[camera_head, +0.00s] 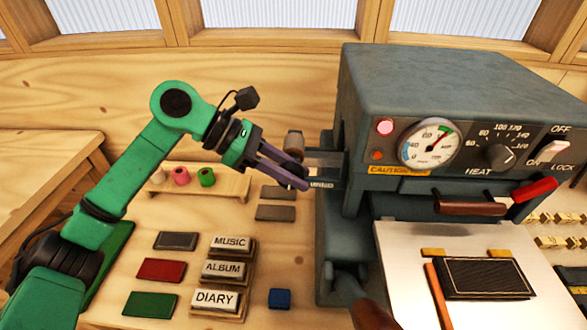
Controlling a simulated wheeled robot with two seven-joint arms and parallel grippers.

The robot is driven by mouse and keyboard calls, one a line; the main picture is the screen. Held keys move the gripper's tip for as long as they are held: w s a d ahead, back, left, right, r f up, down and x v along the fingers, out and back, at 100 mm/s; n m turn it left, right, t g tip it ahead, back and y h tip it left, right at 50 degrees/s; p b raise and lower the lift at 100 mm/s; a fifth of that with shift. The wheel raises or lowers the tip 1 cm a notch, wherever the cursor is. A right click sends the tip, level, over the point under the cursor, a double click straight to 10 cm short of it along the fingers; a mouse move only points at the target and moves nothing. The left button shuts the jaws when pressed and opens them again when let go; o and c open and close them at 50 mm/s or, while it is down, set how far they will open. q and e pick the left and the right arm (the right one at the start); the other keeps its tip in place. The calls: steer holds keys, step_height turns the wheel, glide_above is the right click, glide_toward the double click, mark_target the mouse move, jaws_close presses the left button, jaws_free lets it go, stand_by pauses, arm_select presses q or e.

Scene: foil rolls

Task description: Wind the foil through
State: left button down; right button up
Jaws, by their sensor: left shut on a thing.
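The grey foil machine (430,85) stands at the right, with a dial, a heat knob and an on/off switch on its front. A brownish roll-like piece (294,143) sits at the end of a metal bar (322,158) on its left side. I cannot tell whether foil runs there. My right gripper is out of view.
A wooden rack (225,185) at the back holds white, pink and green rolls. Lettered blocks MUSIC, ALBUM and DIARY (215,300) stand in front, among coloured slabs (160,270). A dark book-like piece (485,278) lies on the pale plate (400,250) before the machine.

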arm_select(q)
steer(key=shift+r, duration=0.1)
steer(key=c, duration=0.6)
jaws_free()
steer(key=shift+c, duration=0.2)
steer(key=shift+a, duration=0.2)
steer(key=b+v, duration=0.3)
steer(key=v, duration=1.1)
steer(key=shift+r, duration=0.2)
steer(key=shift+d+f, duration=0.1)
